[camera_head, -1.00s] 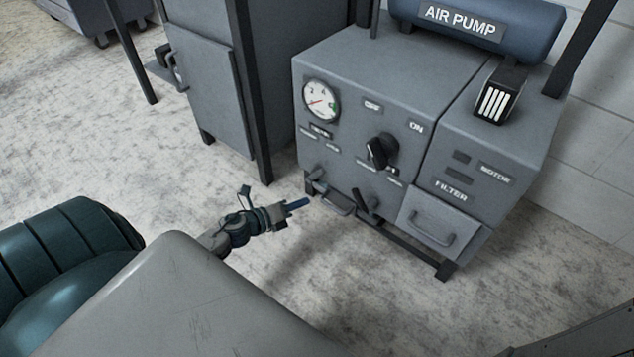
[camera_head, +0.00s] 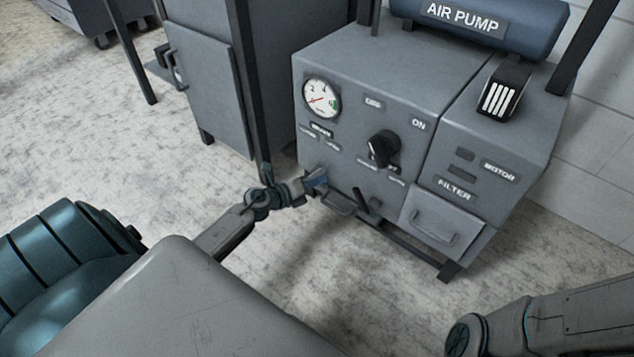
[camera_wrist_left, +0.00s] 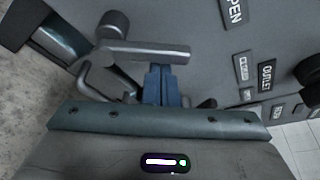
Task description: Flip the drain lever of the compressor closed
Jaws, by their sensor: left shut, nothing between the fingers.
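The compressor (camera_head: 350,75) is a grey cabinet with a gauge, a black knob and labels. In the left wrist view a grey metal lever (camera_wrist_left: 150,52), which I take for the drain lever, has a round pivot and a bar reaching right. In the head view it is mostly hidden at the cabinet's lower left. My left gripper (camera_head: 318,181) is at that corner. In the wrist view its blue fingers (camera_wrist_left: 161,84) are shut and empty, with their tips at the bar; I cannot tell if they touch. My right gripper is out of view.
The filter drawer (camera_head: 443,219) is further right. Another grey cabinet (camera_head: 200,85) stands to the left. The floor in front is clear.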

